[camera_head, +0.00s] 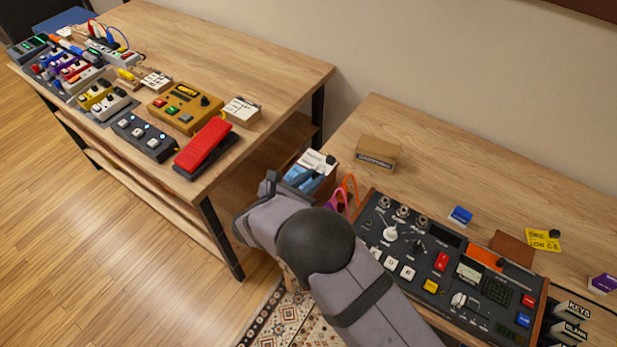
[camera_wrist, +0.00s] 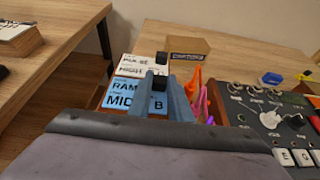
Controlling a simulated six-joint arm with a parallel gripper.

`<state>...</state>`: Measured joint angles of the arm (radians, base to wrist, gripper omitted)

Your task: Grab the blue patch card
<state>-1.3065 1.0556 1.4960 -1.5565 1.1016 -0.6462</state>
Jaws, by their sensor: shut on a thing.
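The blue patch card (camera_wrist: 123,97), with partly hidden black lettering and a black tab on top, stands in a wooden holder among other cards at the left end of the right-hand bench. It also shows in the head view (camera_head: 299,178), partly covered by my arm. My gripper (camera_wrist: 161,95) is shut on the blue card near its tab. The fingers hide part of its lettering. The card's lower edge is hidden, so I cannot tell whether it is clear of the holder.
A white card (camera_wrist: 138,67) stands behind the blue one. Orange and purple loops (camera_wrist: 197,90) hang close on the right. A control panel (camera_head: 450,260) lies further right, and a cardboard box (camera_head: 377,153) sits behind. A pedal-covered table (camera_head: 270,70) stands left, across a gap.

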